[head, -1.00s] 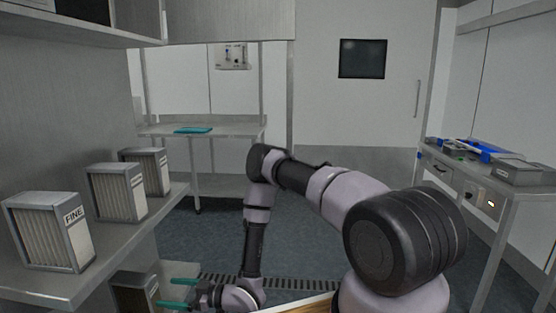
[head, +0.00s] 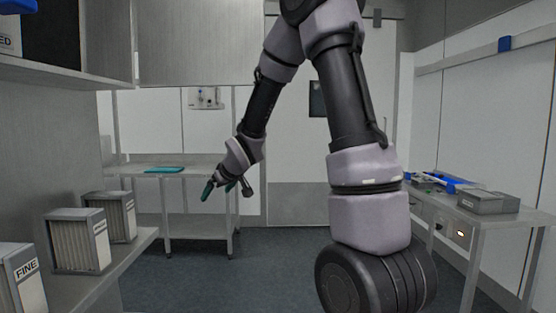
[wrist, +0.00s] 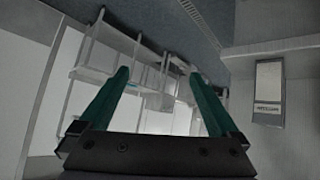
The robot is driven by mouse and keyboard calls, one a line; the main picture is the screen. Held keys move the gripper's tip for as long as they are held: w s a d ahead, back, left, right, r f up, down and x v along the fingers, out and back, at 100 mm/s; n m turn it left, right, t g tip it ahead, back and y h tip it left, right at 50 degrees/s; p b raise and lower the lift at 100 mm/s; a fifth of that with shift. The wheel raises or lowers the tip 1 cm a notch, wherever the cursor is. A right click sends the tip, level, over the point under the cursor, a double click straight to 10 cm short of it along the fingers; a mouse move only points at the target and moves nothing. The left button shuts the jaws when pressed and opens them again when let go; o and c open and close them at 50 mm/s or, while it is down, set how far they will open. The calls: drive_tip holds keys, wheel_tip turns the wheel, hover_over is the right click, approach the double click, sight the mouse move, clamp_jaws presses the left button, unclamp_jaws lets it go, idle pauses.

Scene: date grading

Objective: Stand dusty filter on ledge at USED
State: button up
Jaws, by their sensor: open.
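My gripper (head: 219,190) hangs from the raised arm in mid-air, right of the filter ledge. In the wrist view its two teal fingers (wrist: 158,76) are spread with nothing between them. A filter marked FINE (head: 22,285) stands on the left ledge (head: 112,277), cut by the picture's edge. A pale pleated filter (head: 78,240) and another filter (head: 122,217) stand behind it. A blue-and-white sign ending in "ED" (head: 8,40) shows on the upper left shelf. A dark panel (head: 60,35) is beside it; I cannot tell whether it is the dusty filter.
A steel table (head: 130,170) with a teal item (head: 164,170) stands at the back. A side table (head: 470,215) with a grey box (head: 487,201) is on the right. The wrist view shows a grey panel with an unreadable label (wrist: 269,108). The middle floor looks clear.

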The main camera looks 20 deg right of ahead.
drive_tip(key=s+d+r+m+g+h, duration=0.1)
drive_tip(key=s+d+r+m, duration=0.25)
drive_tip(key=s+r, duration=0.3)
drive_tip(key=s+d+r+m+h, duration=0.1)
drive_tip(key=s+d+r+m, duration=0.1)
drive_tip(key=s+d+r, duration=0.45)
drive_tip(key=s+a+r+m+g+y, duration=0.1)
drive_tip(key=s+a+m, duration=0.1)
drive_tip(key=s, duration=1.6)
drive_tip(key=shift+a+r+m+y, duration=0.2)
drive_tip(key=shift+r+m+y, duration=0.1)
drive_tip(key=shift+m, duration=0.45)
